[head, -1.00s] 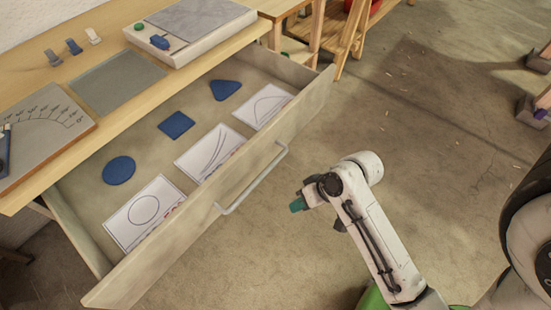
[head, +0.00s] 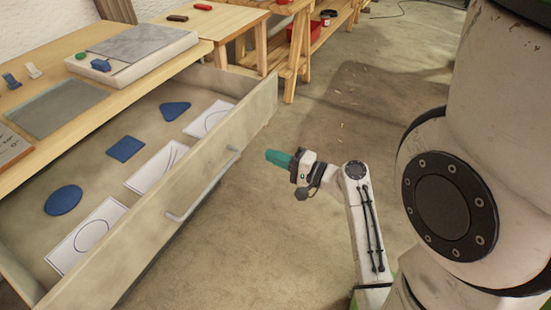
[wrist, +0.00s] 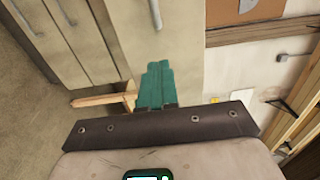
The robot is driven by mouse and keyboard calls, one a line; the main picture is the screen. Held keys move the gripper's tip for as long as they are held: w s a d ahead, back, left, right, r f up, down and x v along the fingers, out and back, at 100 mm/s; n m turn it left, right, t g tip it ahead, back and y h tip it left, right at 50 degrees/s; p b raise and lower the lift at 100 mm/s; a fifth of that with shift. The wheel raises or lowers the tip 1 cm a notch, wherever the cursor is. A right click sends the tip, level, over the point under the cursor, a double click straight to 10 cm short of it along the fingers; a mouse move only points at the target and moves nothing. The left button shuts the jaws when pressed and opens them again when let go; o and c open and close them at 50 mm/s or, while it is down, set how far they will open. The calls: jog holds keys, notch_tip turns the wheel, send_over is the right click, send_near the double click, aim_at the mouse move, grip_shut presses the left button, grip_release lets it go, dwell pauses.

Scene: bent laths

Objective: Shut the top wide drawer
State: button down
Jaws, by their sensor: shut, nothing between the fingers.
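The top wide drawer (head: 150,233) is pulled far out from under the wooden worktop in the head view. A pale bar handle (head: 203,187) is on its front. Inside lie a blue disc (head: 63,200), a blue square (head: 126,149), a blue triangle (head: 175,110) and white cards with drawn curves (head: 88,236). My gripper (head: 278,158) has teal fingers, shut and empty, to the right of the drawer front and apart from it. In the wrist view the shut fingers (wrist: 155,84) point toward pale cabinet fronts with handles; which front is the wide drawer I cannot tell.
The worktop holds a grey mat (head: 57,106), a pale box (head: 137,60) with green and blue pieces, and small clips. Wooden trestles (head: 297,50) and a red bin (head: 306,36) stand behind. The concrete floor right of the drawer is clear.

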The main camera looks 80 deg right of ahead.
aim_at(233, 141)
jog(key=x, duration=1)
jog(key=shift+w, duration=0.25)
jog(key=shift+w+d, duration=0.1)
jog(key=shift+w, duration=0.3)
jog(key=b+x, duration=0.2)
jog(key=x, duration=0.7)
jog(key=b+x, duration=0.3)
jog(key=x, duration=0.7)
jog(key=b+x, duration=0.2)
jog(key=x, duration=0.7)
jog(key=shift+w+d+f+b, duration=0.15)
jog(key=shift+w+f+b, duration=0.15)
jog(key=shift+b, duration=0.1)
jog(key=shift+w+d+b, duration=0.2)
jog(key=shift+w+b, duration=0.1)
jog(key=shift+w, duration=0.3)
jog(key=shift+w+a+r, duration=0.1)
jog(key=shift+w+r, duration=0.1)
jog(key=shift+r, duration=0.15)
